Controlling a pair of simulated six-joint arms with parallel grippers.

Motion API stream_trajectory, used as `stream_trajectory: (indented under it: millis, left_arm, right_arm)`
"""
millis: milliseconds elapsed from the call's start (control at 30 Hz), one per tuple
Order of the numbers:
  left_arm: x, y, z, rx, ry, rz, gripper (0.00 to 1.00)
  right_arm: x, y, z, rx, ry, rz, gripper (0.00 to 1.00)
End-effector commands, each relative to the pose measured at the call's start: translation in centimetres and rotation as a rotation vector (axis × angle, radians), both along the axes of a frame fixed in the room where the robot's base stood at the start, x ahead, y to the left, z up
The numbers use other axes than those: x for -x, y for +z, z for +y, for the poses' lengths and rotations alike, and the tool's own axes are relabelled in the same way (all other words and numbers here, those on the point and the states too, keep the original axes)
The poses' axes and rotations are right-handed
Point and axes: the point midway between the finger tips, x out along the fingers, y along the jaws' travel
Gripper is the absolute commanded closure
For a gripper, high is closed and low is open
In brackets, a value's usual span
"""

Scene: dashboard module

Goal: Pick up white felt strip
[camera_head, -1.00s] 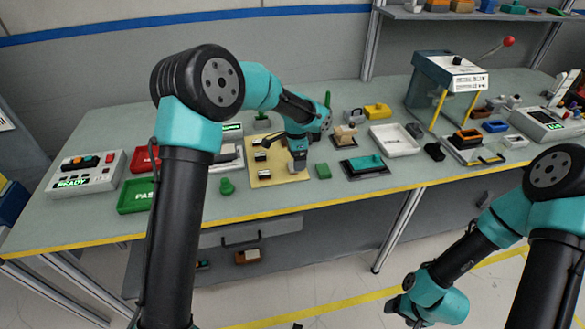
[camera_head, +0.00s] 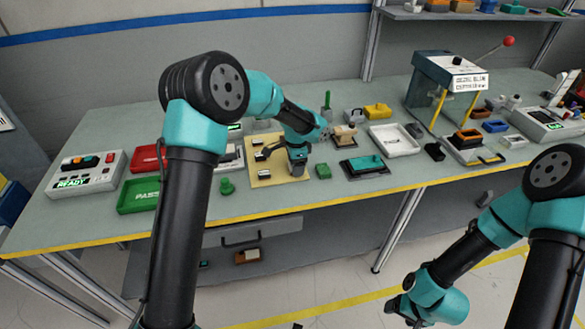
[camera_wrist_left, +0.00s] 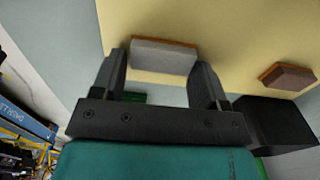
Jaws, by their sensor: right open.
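In the left wrist view, a pale grey-white strip (camera_wrist_left: 163,55) with an orange-brown edge lies on a cream-yellow board (camera_wrist_left: 225,30). My left gripper (camera_wrist_left: 163,75) is open, with one finger on either side of the strip in the picture. Whether they touch it I cannot tell. In the head view my left gripper (camera_head: 298,168) is low over the right side of the board (camera_head: 282,183) and hides what is under it. My right gripper (camera_head: 404,313) hangs in front of the table, far from the board, open and empty.
A brown block (camera_wrist_left: 287,77) lies on the board to the right in the left wrist view. A green block (camera_head: 323,171) and a black tray with a teal piece (camera_head: 364,167) stand right of the board. A green knob (camera_head: 227,186) stands left of it.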

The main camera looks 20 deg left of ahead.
Motion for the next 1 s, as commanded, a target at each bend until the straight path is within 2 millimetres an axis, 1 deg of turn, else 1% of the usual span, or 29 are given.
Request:
stream_trajectory:
  millis: [33, 67, 300, 533, 667, 767, 1000]
  left_arm:
    - [0.0, 0.0, 0.0, 0.000, 0.000, 0.000, 0.37]
    - [0.0, 0.0, 0.0, 0.000, 0.000, 0.000, 0.40]
    - [0.0, 0.0, 0.0, 0.000, 0.000, 0.000, 0.63]
    - [0.0, 0.0, 0.0, 0.000, 0.000, 0.000, 0.64]
    - [0.0, 0.4, 0.0, 0.000, 0.000, -0.001, 0.64]
    - [0.0, 1.0, 0.0, 0.000, 0.000, -0.001, 0.64]
    - [-0.1, 3.5, 0.0, 0.000, 0.000, -0.004, 0.64]
  right_arm:
    - [0.0, 0.0, 0.0, 0.000, 0.000, 0.000, 0.29]
    - [0.0, 0.0, 0.0, 0.000, 0.000, 0.000, 0.29]
    - [0.0, 0.0, 0.0, 0.000, 0.000, 0.000, 0.29]
    - [0.0, 0.0, 0.0, 0.000, 0.000, 0.000, 0.29]
    - [0.0, 0.0, 0.0, 0.000, 0.000, 0.000, 0.29]
    - [0.0, 0.0, 0.0, 0.000, 0.000, 0.000, 0.29]
    - [0.0, 0.0, 0.0, 0.000, 0.000, 0.000, 0.29]
